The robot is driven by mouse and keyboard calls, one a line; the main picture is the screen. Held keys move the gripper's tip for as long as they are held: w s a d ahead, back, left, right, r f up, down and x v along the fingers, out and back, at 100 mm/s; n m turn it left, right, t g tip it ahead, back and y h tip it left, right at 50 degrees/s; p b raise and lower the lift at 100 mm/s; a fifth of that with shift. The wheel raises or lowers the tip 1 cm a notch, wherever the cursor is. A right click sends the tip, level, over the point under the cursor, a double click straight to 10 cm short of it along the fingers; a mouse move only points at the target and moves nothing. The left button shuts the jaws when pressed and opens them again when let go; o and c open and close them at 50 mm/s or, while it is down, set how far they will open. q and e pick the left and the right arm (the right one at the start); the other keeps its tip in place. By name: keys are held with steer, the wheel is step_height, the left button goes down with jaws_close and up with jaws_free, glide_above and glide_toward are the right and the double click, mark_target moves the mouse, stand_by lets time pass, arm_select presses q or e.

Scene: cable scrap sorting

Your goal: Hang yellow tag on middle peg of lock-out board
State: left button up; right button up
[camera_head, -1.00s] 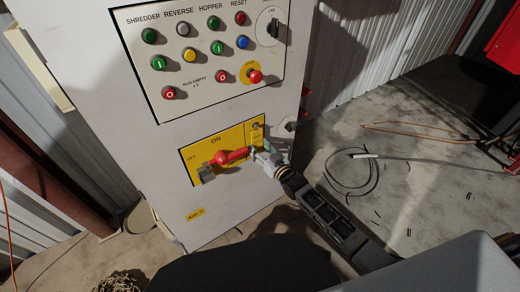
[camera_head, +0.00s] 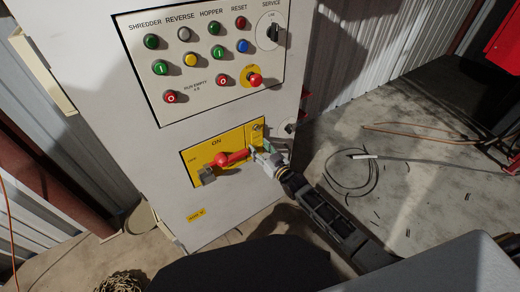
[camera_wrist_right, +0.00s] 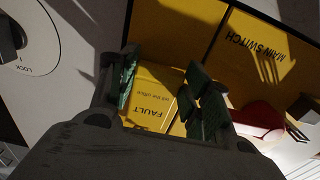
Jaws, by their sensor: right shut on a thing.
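The yellow tag (camera_wrist_right: 152,98) shows in the right wrist view, between the fingers of my right gripper (camera_wrist_right: 160,95), with "FAULT" and "tell the office" printed on it. My right gripper also shows in the head view (camera_head: 258,154), shut at the right part of the yellow main switch panel (camera_head: 196,160), near the red switch handle (camera_head: 233,157). The tag is too small to make out in the head view. I cannot tell whether it still touches the panel. No lock-out board or pegs can be made out. My left gripper is not in view.
The grey cabinet (camera_head: 235,205) carries a button panel (camera_head: 205,110) above the switch, with a red stop button (camera_head: 254,80) on a yellow disc. A loop of black cable (camera_head: 350,188) and scraps lie on the floor to the right. A red object (camera_head: 506,45) stands at the far right.

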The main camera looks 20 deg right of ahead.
steer(key=shift+s+r, duration=0.1)
steer(key=shift+r, duration=0.05)
stand_by(0.5)
steer(key=shift+p+v, duration=0.9)
steer(key=shift+p, duration=0.05)
steer(key=shift+p+v, duration=0.8)
steer(key=shift+v, duration=0.4)
steer(key=shift+s+d+r, duration=0.1)
steer(key=shift+s, duration=0.1)
steer(key=shift+s+d+p, duration=0.15)
steer(key=shift+s+p, duration=0.25)
steer(key=shift+p, duration=0.05)
steer(key=shift+s, duration=0.15)
